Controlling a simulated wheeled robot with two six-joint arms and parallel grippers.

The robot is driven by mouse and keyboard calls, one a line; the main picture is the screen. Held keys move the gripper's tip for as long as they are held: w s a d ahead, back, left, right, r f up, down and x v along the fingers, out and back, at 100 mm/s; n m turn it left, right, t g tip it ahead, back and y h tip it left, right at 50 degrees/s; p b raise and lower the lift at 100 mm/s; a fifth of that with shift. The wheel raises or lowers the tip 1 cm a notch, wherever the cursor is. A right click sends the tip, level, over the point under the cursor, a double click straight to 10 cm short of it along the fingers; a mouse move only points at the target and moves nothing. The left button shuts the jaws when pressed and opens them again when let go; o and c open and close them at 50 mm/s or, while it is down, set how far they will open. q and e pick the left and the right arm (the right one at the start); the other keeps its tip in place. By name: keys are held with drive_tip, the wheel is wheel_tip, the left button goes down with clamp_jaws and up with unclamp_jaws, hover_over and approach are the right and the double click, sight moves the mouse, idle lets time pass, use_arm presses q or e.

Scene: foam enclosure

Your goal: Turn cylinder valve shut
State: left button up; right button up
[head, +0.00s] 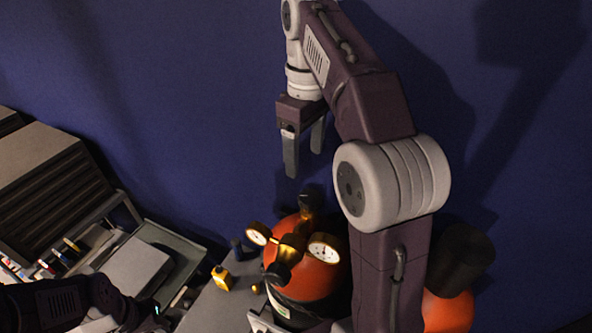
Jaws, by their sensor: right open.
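An orange gas cylinder (324,275) stands upright at the lower middle of the head view. A brass regulator (290,250) with two round white gauges is fitted at its top. A dark valve knob (309,203) shows at the top of the cylinder, above the gauges. My right gripper (304,161) points down above the knob, with its two fingers apart and nothing between them. It is clear of the knob. My left arm shows dark at the lower left, and its fingers cannot be made out.
A second orange cylinder (447,310) stands at the right, partly behind my right arm. A small yellow item (221,278) lies left of the regulator. A grey tray (172,243) and a drawer cabinet (48,185) are at the left. A plain blue wall is behind.

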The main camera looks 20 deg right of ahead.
approach(310, 197)
drive_tip(key=shift+s+f+b, duration=0.35)
drive_tip(key=shift+s+f, duration=0.5)
drive_tip(key=shift+s, duration=0.1)
drive_tip(key=shift+s+f, duration=0.4)
drive_tip(key=shift+f, duration=0.4)
drive_tip(key=w+f, duration=0.4)
drive_tip(key=f, duration=0.1)
drive_tip(key=shift+w+f, duration=0.15)
drive_tip(key=shift+f, duration=0.05)
drive_tip(key=shift+s+r, duration=0.2)
drive_tip(key=shift+s, duration=1)
drive_tip(key=c, duration=0.4)
drive_tip(key=shift+w, duration=0.1)
drive_tip(key=c, duration=0.6)
drive_tip(key=shift+w+d, duration=0.15)
drive_tip(key=shift+w, duration=0.05)
drive_tip(key=c, duration=0.4)
use_arm(q)
drive_tip(key=s, duration=0.2)
drive_tip(key=shift+s+f, duration=0.1)
drive_tip(key=shift+s, duration=0.25)
use_arm(e)
drive_tip(key=shift+o, duration=0.2)
use_arm(q)
drive_tip(key=shift+d, duration=0.1)
